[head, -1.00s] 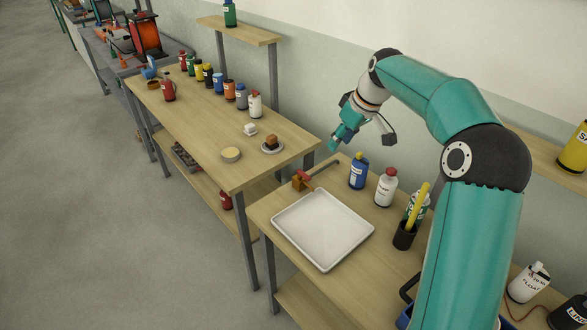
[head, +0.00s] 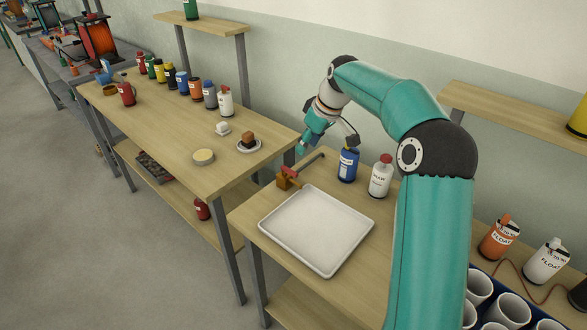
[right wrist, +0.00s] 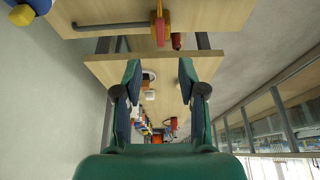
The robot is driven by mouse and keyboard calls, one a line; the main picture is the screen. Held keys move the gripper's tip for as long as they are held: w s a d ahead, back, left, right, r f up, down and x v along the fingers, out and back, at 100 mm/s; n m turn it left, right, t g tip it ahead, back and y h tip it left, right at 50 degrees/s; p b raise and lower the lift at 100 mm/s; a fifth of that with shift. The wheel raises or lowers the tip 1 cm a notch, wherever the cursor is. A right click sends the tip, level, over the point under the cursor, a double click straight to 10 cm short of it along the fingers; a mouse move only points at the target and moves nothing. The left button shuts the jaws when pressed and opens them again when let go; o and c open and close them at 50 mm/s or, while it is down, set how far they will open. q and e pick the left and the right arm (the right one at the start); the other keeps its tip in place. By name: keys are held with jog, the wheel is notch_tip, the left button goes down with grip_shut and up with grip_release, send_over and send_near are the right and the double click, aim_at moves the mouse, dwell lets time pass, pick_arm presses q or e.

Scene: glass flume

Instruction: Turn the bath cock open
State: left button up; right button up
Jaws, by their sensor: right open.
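The bath cock (head: 285,183) has a brass-coloured body with a red lever and a grey pipe running back to the right. It sits on the near bench behind the white tray (head: 316,228). In the right wrist view the cock (right wrist: 160,32) shows at the top, beyond the fingertips, its red lever roughly in line with the gap. My right gripper (head: 303,146) is above and behind the cock, apart from it. In the right wrist view its two fingers (right wrist: 160,70) are spread and nothing is between them. My left gripper is not in view.
A blue bottle (head: 347,164) and a white red-capped bottle (head: 380,178) stand right of the cock. The other bench (head: 170,130) holds several bottles, a round dish (head: 204,157) and a plate (head: 249,146). My right arm hides part of the near bench.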

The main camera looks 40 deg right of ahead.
aim_at(293, 172)
jog(key=p+x, duration=0.1)
jog(key=x, duration=1.1)
jog(key=shift+f, duration=0.15)
grip_shut()
